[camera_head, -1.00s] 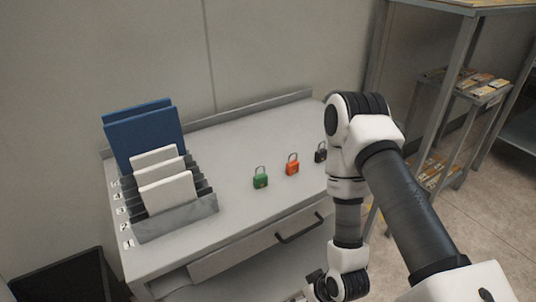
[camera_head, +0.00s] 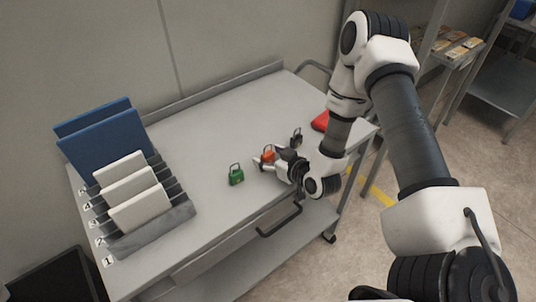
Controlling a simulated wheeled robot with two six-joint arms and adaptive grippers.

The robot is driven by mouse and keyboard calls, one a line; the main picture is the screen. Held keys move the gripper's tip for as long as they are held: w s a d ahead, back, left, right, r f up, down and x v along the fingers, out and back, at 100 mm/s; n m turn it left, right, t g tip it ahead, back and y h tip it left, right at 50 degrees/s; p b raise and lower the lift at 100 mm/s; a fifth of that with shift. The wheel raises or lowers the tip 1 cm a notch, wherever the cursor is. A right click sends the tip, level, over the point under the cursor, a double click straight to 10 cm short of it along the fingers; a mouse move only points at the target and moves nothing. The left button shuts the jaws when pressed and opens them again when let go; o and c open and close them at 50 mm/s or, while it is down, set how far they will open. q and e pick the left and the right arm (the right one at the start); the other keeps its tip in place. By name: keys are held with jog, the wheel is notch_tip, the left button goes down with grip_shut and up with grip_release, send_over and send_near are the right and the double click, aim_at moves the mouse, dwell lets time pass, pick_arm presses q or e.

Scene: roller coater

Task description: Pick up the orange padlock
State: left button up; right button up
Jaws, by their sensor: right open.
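The orange padlock (camera_head: 267,154) stands on the grey table, between a green padlock (camera_head: 236,176) and a black padlock (camera_head: 296,138). My right gripper (camera_head: 266,157) is open, with its fingers right at the orange padlock and partly covering it. I cannot tell whether the fingers touch it. My left gripper is not in view.
A rack (camera_head: 150,233) with white and blue panels stands at the table's left, by numbered labels. A red object (camera_head: 320,121) lies at the right, partly behind my arm. The table's middle and back (camera_head: 220,115) are clear. A drawer handle (camera_head: 280,222) sticks out in front.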

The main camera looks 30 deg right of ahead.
jog(key=shift+w+a+f, duration=0.15)
jog(key=shift+w+f, duration=0.05)
jog(key=shift+w, duration=0.15)
jog(key=shift+s+r, duration=0.15)
jog(key=shift+s, duration=0.15)
jog(key=c, duration=1.3)
jog(key=shift+w, duration=0.1)
